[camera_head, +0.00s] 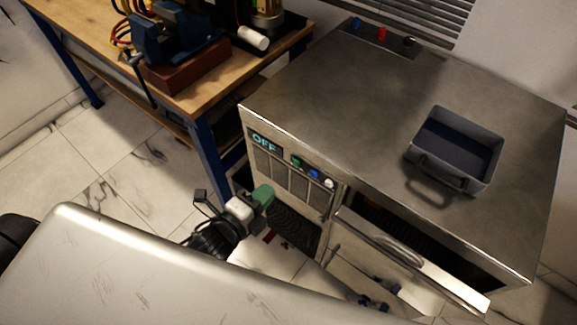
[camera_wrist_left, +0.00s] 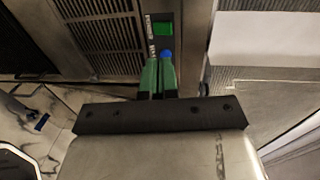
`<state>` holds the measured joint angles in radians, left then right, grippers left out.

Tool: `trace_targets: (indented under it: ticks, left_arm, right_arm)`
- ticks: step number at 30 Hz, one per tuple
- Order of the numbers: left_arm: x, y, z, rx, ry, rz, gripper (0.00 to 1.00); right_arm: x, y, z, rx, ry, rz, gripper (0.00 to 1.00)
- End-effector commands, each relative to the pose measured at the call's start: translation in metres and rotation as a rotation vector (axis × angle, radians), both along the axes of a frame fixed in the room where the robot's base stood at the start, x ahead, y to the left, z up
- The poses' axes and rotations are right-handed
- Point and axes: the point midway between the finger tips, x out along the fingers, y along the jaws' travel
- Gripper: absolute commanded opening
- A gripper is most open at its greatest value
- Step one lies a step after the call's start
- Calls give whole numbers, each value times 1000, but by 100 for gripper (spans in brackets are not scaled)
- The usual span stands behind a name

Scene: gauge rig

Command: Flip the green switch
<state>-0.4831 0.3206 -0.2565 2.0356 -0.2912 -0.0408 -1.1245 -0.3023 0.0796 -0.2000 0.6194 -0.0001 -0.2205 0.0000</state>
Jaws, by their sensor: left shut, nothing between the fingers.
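The green switch (camera_head: 296,161) is on the front panel of the metal cabinet, between the OFF display (camera_head: 264,142) and a blue control (camera_head: 314,174). My left gripper (camera_head: 266,192), with green fingers, is below and left of the switch in the head view. Its fingers are together and empty. In the left wrist view the shut fingers (camera_wrist_left: 159,72) point at the panel, close to a blue control (camera_wrist_left: 167,54). A green rectangle (camera_wrist_left: 162,28) shows beyond them; I cannot tell whether it is the switch. Contact is unclear. My right gripper is not in view.
A white control (camera_head: 329,184) is right of the blue one. An open drawer (camera_head: 415,262) sticks out of the cabinet. A grey tray (camera_head: 456,150) sits on the cabinet top (camera_head: 340,100). A wooden workbench (camera_head: 215,85) with tools is at the left.

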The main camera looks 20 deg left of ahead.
Motion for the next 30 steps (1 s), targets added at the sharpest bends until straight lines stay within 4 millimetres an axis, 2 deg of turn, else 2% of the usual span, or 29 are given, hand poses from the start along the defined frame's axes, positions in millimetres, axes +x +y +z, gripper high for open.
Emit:
trace_targets:
  ticks: [1, 6, 13, 18, 30]
  left_arm:
    - [11, -4, 0, 0, -4, 0, 0]
    - [41, -15, -4, -2, -2, 0, 0]
    - [71, -26, 1, -1, -2, -1, 0]
    - [80, -29, 2, 0, 0, 0, 0]
    - [81, -30, 3, 1, 4, -1, 0]
  right_arm:
    - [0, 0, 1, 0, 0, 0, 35]
    - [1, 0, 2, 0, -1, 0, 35]
    - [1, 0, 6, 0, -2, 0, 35]
    - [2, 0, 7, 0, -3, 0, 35]
    - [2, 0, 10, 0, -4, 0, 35]
